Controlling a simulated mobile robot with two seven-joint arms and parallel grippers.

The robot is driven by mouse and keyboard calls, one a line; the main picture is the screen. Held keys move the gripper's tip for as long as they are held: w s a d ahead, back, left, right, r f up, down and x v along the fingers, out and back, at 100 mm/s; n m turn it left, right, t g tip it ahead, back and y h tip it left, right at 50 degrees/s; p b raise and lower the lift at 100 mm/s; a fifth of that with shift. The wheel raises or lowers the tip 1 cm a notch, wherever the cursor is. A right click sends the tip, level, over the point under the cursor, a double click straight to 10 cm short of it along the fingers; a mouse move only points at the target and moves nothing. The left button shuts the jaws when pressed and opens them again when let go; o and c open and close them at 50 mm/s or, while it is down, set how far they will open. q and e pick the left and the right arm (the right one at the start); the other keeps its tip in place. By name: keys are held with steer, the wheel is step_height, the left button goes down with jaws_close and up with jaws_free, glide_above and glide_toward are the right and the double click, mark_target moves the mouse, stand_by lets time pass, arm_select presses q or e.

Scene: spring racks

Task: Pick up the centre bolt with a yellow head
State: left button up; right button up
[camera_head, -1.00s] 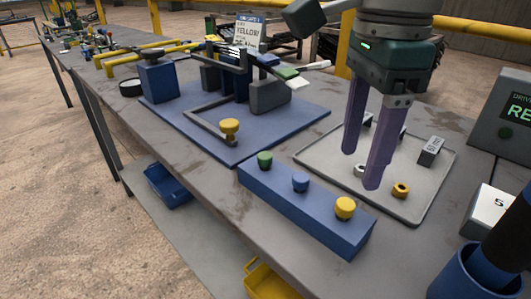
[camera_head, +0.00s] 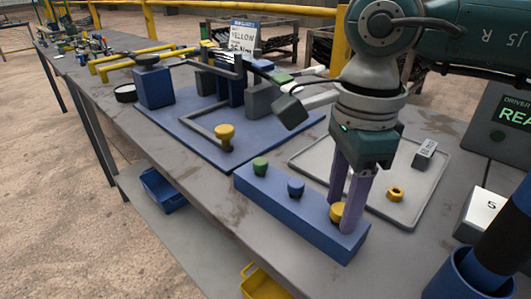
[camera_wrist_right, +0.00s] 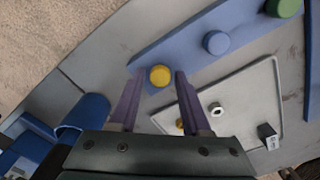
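A bolt with a yellow head (camera_head: 336,212) stands at the near right end of a blue block (camera_head: 290,222); its head also shows in the right wrist view (camera_wrist_right: 160,76). My right gripper (camera_head: 341,214) is over it, purple fingers pointing down. In the wrist view the fingers are apart, with the yellow head between their tips and a gap on each side. Green-headed (camera_head: 260,165) and blue-headed (camera_head: 296,187) bolts stand in the same block. Another yellow-headed bolt (camera_head: 225,132) stands on the blue fixture plate. My left gripper is not in view.
A grey tray (camera_head: 425,200) behind the block holds a yellow nut (camera_head: 396,193), a light nut (camera_wrist_right: 216,108) and a small grey block (camera_head: 425,154). A blue cup (camera_head: 460,275) with a dark tool stands at the right, near a white box (camera_head: 487,212).

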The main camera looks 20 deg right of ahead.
jaws_close()
steer(key=shift+r, duration=0.1)
